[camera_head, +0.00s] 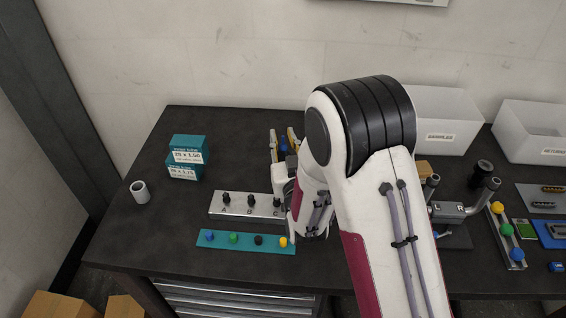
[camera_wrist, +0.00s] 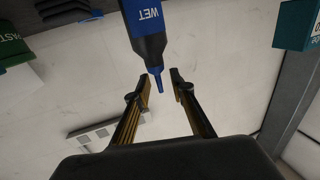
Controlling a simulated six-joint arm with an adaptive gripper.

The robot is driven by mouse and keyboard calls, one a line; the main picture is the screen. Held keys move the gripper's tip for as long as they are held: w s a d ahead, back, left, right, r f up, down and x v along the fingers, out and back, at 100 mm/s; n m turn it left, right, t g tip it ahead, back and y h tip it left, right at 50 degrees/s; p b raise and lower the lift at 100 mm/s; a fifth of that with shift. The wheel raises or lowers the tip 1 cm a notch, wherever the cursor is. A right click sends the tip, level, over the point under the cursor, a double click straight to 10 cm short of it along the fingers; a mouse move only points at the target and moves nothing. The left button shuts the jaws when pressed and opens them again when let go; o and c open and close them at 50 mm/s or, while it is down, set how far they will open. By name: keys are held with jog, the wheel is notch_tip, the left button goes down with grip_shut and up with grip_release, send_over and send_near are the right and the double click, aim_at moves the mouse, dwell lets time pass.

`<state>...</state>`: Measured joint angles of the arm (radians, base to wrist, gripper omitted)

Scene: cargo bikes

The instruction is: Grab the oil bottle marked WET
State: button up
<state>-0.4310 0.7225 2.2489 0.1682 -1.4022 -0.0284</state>
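In the wrist view, the oil bottle marked WET (camera_wrist: 147,28) is dark with a blue band and a blue nozzle. It hangs upside down in the picture, its label inverted, and its far end is cut off by the top edge. My gripper (camera_wrist: 164,80) is open there, and the nozzle tip shows between the two fingertips, with gaps on both sides. In the head view, my gripper (camera_head: 281,131) shows left of my arm, with a small blue part of the bottle (camera_head: 283,146) visible between its fingers. My arm hides much of the area around it.
Teal boxes (camera_head: 186,157) and a white cup (camera_head: 140,192) stand at the left. A metal rack marked A, B, C (camera_head: 222,210) and a teal strip (camera_head: 220,246) lie in front of my gripper. White bins (camera_head: 440,110) stand at the back right. A green item (camera_wrist: 18,60) shows in the wrist view.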

grip_shut()
jog(key=shift+r, duration=0.1)
dwell(0.4)
jog(key=shift+r, duration=4.9)
